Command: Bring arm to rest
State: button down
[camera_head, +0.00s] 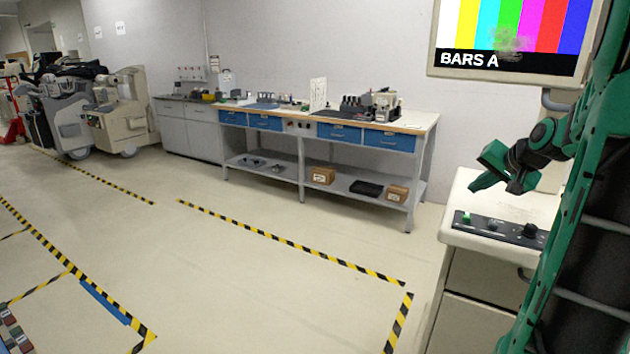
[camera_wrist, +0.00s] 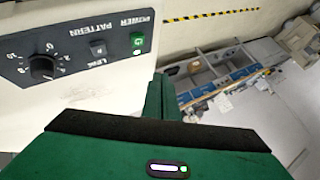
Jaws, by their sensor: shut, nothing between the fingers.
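My gripper (camera_head: 497,181) is at the right of the head view, green and black, held out over the cream cabinet top with its fingers together and nothing visible between them. In the wrist view the green gripper body (camera_wrist: 150,155) fills the bottom, and a green finger (camera_wrist: 160,100) shows above it. A black control panel (camera_head: 500,229) with a green button and a black knob is on the cabinet below my gripper. In the wrist view the panel (camera_wrist: 80,52) shows the words POWER and PATTERN, and the button is lit green.
A screen (camera_head: 512,35) with colour bars and "BARS A" hangs above the cabinet (camera_head: 470,270). A workbench (camera_head: 425,122) with blue drawers stands against the back wall. Covered carts (camera_head: 122,118) are at far left. The floor with striped tape (camera_head: 290,243) is mostly clear.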

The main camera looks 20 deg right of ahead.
jog(key=shift+a, duration=0.1)
jog(key=s+a+f+n+g+y, duration=0.1)
jog(key=s+a+f+g, duration=0.3)
jog(key=s+a, duration=0.8)
jog(key=s+a+f+n+g+y, duration=0.1)
jog(key=s+a+f+n+g, duration=0.3)
jog(key=s+a, duration=0.8)
notch_tip(320, 180, down, 2)
jog(key=shift+s+a+f+g, duration=0.3)
jog(key=shift+s+g, duration=0.3)
jog(key=shift+s, duration=0.5)
